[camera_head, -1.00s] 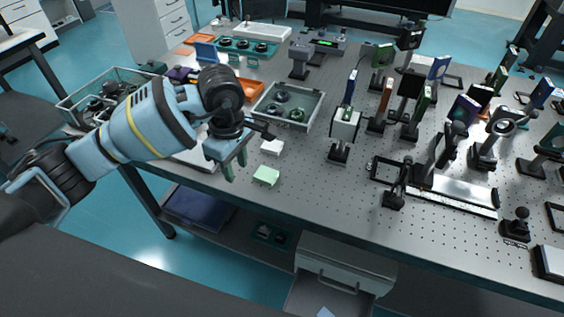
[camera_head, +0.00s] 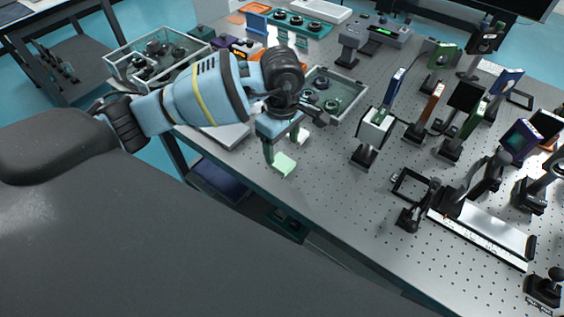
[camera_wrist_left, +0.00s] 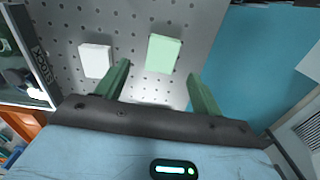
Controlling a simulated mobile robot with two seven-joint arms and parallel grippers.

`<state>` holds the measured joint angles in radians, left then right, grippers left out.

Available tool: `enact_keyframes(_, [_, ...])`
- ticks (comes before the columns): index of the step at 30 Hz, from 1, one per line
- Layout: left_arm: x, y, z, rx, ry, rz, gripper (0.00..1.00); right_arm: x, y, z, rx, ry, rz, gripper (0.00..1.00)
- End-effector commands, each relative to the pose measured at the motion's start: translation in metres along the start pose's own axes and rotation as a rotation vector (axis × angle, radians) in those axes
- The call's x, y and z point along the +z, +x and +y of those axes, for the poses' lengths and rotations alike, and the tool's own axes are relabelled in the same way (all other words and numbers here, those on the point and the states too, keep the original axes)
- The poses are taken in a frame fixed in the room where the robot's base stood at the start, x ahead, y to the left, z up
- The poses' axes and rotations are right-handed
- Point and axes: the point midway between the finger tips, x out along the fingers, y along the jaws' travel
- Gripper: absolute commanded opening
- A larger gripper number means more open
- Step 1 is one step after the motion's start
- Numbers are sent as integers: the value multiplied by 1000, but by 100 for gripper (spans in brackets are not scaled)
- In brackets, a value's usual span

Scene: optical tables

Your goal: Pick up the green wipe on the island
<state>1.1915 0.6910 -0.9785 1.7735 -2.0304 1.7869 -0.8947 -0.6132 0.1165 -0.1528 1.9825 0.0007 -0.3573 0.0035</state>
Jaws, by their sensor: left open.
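The pale green wipe (camera_head: 283,165) lies flat on the perforated island top (camera_head: 330,205), near its front edge. In the left wrist view the green wipe (camera_wrist_left: 163,54) is just beyond the fingertips, roughly between their lines. My left gripper (camera_head: 282,151) has green fingers, is open and empty, and hangs above and just behind the wipe in the head view. In the wrist view both fingers of the left gripper (camera_wrist_left: 160,84) stand wide apart. My right gripper is in neither view.
A white wipe (camera_wrist_left: 96,60) lies left of the green one in the wrist view. A grey tray (camera_head: 340,95) with round parts stands behind my gripper. Several optical mounts, including a white cube mount (camera_head: 374,130), crowd the right. The front edge drops to blue floor (camera_wrist_left: 262,75).

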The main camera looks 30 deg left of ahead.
Motion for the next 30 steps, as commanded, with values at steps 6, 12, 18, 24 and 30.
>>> enact_keyframes(6, [1, 12, -2, -1, 0, 0, 67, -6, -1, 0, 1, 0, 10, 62])
enact_keyframes(12, [1, 40, -4, -1, 0, 0, 67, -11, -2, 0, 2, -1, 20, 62])
enact_keyframes(18, [1, 52, -3, 1, 1, 1, 67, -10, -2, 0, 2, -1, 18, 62])
enact_keyframes(24, [1, 51, -3, 1, 1, 1, 65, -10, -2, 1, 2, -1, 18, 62])
enact_keyframes(30, [1, 51, -3, 1, 1, 1, 38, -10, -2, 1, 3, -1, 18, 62])
